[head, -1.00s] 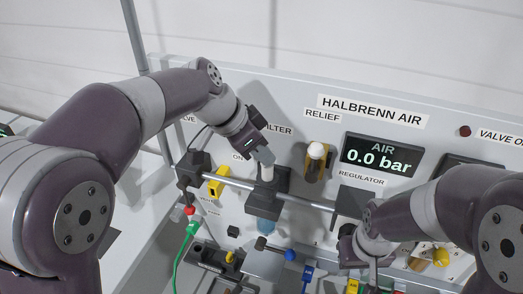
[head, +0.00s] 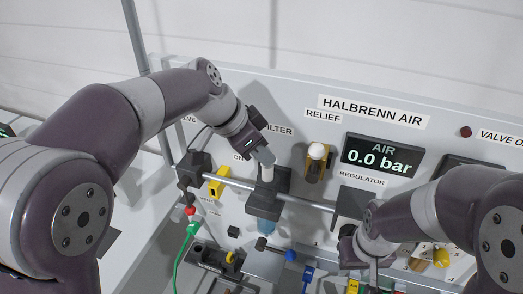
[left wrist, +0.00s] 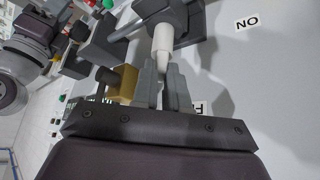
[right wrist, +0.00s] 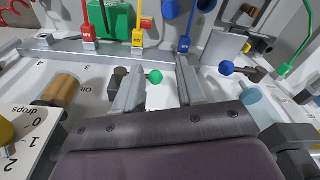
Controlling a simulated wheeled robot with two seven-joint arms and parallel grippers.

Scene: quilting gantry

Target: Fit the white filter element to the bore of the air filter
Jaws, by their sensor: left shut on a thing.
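My left gripper (left wrist: 164,78) is shut on the white filter element (left wrist: 162,42), a slim pale cylinder. In the head view, the element (head: 267,173) points down at the top of the dark air filter block (head: 281,183), with a bluish bowl (head: 266,228) below. Its lower end meets or overlaps the block in both views. The bore is hidden, and I cannot tell how far in the element sits.
A grey pipe (head: 313,204) joins the filter block to the regulator (head: 349,203). The relief valve (head: 316,158) with a white ball stands right of the filter. A yellow valve handle (head: 217,183) is close on the left. A green knob (right wrist: 155,77) shows between the right fingers.

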